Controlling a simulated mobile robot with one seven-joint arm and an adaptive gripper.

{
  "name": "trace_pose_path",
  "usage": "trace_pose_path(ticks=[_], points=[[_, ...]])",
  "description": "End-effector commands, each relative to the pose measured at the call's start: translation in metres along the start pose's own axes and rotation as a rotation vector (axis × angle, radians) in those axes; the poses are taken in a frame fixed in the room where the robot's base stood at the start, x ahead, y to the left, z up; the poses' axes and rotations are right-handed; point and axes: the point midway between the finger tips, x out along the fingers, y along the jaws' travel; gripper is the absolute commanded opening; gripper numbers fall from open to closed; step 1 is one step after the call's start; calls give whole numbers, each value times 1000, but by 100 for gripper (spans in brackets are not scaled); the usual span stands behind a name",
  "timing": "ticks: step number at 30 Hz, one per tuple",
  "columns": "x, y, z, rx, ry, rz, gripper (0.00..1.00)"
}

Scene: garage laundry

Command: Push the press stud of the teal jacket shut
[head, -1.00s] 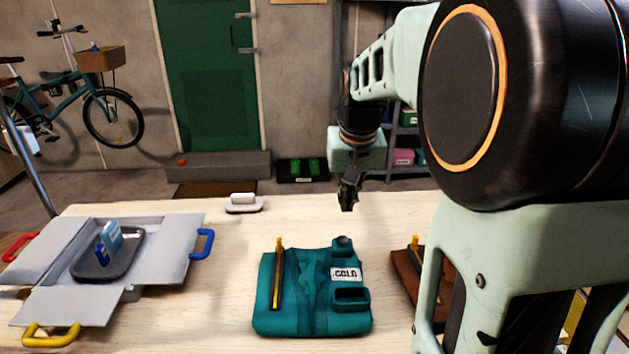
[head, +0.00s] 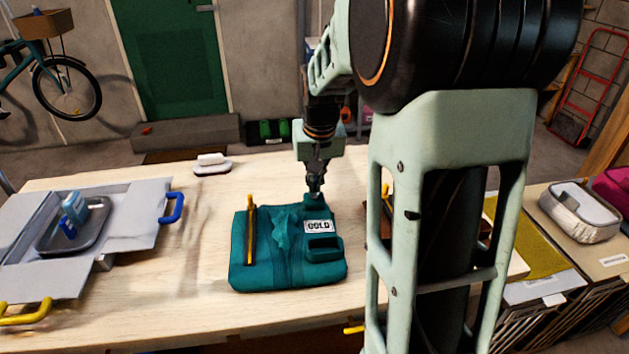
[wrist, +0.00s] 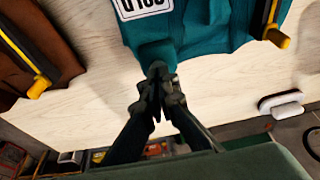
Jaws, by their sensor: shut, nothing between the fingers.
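In the wrist view the jacket (wrist: 205,35) fills the top middle. My gripper (head: 315,192) is shut and empty, pointing down at the jacket's far right corner, where the raised stud tab sits. In the wrist view the shut fingertips (wrist: 158,70) overlap that teal tab (wrist: 156,52). The stud itself is hidden behind the fingers. I cannot tell whether they touch it.
A grey open box (head: 130,215) with a tray and blue bottle stands at left. A white-handled brush (head: 212,164) lies at the back. A brown folded item (wrist: 35,45) lies beside the jacket, mostly behind my arm in the head view. Bare table lies between box and jacket.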

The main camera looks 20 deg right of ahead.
Motion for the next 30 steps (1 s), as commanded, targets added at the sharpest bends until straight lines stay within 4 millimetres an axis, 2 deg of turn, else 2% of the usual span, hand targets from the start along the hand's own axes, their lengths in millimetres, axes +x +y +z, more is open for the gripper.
trace_pose_path(ticks=[6, 17, 23, 30], points=[[20, 0, 6, 0, -1, 0, 0], [20, 0, 8, 0, -8, 0, 0], [4, -1, 1, 0, -6, 0, 0], [-37, -2, -15, -1, 12, 0, 0]])
